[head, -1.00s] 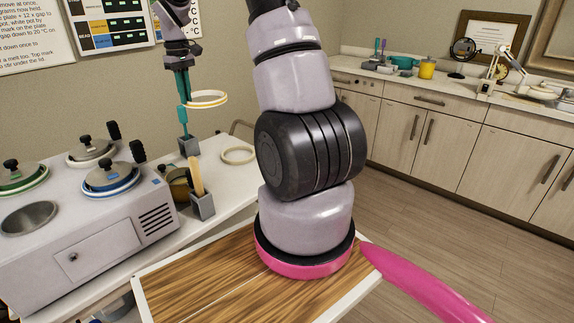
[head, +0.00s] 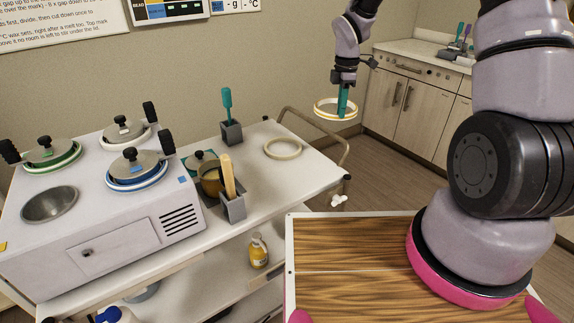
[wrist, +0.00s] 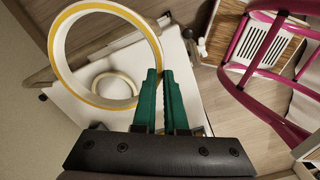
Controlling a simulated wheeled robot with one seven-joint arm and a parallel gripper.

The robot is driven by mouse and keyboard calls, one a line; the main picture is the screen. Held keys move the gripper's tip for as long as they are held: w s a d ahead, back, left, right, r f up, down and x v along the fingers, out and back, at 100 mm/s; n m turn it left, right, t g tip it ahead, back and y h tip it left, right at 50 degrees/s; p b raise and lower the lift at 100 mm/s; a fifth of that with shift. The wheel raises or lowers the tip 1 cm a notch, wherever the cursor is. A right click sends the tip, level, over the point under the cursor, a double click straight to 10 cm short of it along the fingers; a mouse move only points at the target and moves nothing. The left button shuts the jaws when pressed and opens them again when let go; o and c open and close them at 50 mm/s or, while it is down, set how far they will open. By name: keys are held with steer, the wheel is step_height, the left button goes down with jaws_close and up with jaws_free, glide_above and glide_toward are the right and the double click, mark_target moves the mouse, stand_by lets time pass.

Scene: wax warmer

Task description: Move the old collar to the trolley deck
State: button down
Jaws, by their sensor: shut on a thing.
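My gripper (head: 342,112) is shut on the rim of a cream collar with yellow edges (head: 317,109), held roughly level in the air. In the wrist view the green fingers (wrist: 160,75) pinch its right side, and the collar (wrist: 57,55) reaches out to the left. The white trolley deck (head: 306,178) lies lower, left of my gripper in the head view. A second, plain cream ring (head: 283,157) lies flat on the deck. It shows through the held collar in the wrist view (wrist: 96,92). I cannot tell from looks alone which ring is the old one.
A wax warmer (head: 140,235) with several lidded pots fills the deck's left part. A grey holder with a green spatula (head: 231,132) and another with wooden sticks (head: 231,205) stand beside it. A metal handle (head: 345,150) rises at the deck's right end. Deck around the ring is clear.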

steer(key=s+a+f+n, duration=0.3)
steer(key=f+n, duration=0.1)
steer(key=n, duration=0.1)
steer(key=s+a+f+n, duration=0.3)
steer(key=f+n, duration=0.2)
steer(key=s+a+f+n, duration=0.3)
steer(key=f+n, duration=0.1)
steer(key=n, duration=0.1)
steer(key=shift+s+a+f, duration=0.25)
steer(key=shift+a, duration=0.15)
steer(key=shift+f, duration=2.4)
steer(key=c, duration=1)
jaws_free()
steer(key=shift+f, duration=0.15)
steer(key=shift+o, duration=0.2)
steer(key=shift+w, duration=0.1)
step_height(320, 180, up, 12)
steer(key=shift+r, duration=0.2)
